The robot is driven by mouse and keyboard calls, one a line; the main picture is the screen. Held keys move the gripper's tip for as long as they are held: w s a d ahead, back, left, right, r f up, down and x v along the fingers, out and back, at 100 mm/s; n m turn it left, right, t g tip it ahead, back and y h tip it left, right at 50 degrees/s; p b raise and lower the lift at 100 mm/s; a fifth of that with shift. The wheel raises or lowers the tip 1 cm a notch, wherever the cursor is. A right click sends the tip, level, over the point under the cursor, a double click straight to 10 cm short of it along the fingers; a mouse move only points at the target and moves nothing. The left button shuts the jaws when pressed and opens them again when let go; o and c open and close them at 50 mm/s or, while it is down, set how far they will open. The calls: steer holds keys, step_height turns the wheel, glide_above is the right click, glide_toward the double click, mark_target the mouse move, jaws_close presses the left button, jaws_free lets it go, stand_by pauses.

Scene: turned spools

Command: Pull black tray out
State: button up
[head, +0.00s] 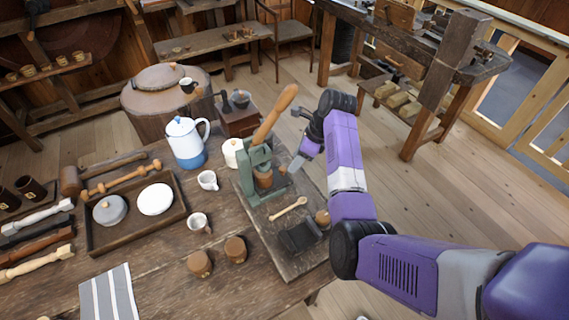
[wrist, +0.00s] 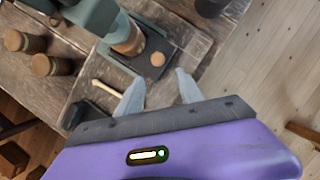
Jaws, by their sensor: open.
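The black tray (wrist: 158,42) is a dark flat piece at the foot of the green lever press (head: 254,172), with a round wooden knob (wrist: 157,59) on it. In the head view the knob (head: 283,170) shows at the press's right side. A brown cup-like part (wrist: 131,40) sits in the press, over the tray's left part, hiding some of it. My gripper (wrist: 159,77) is open and empty. In the wrist view its two fingertips lie just below the knob, one to each side; I cannot tell any contact. In the head view it is right of the press.
The press stands on a wooden board (head: 247,213) with a wooden spoon (head: 288,208) and a black block (head: 300,236). Brown jars (head: 200,264), cups (head: 208,180) and a white-blue pot (head: 185,142) stand to the left. Open floor lies to the right.

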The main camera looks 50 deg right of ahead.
mark_target(283, 168)
steer(key=w+f, duration=0.1)
steer(key=w+a+f, duration=0.1)
steer(key=w+f, duration=0.1)
steer(key=shift+a+f, duration=0.2)
steer(key=shift+a, duration=0.15)
steer(key=shift+w+a+f, duration=0.15)
steer(key=shift+w+f, duration=0.05)
steer(key=shift+f, duration=0.45)
steer(key=shift+c, duration=0.2)
jaws_close()
stand_by(0.5)
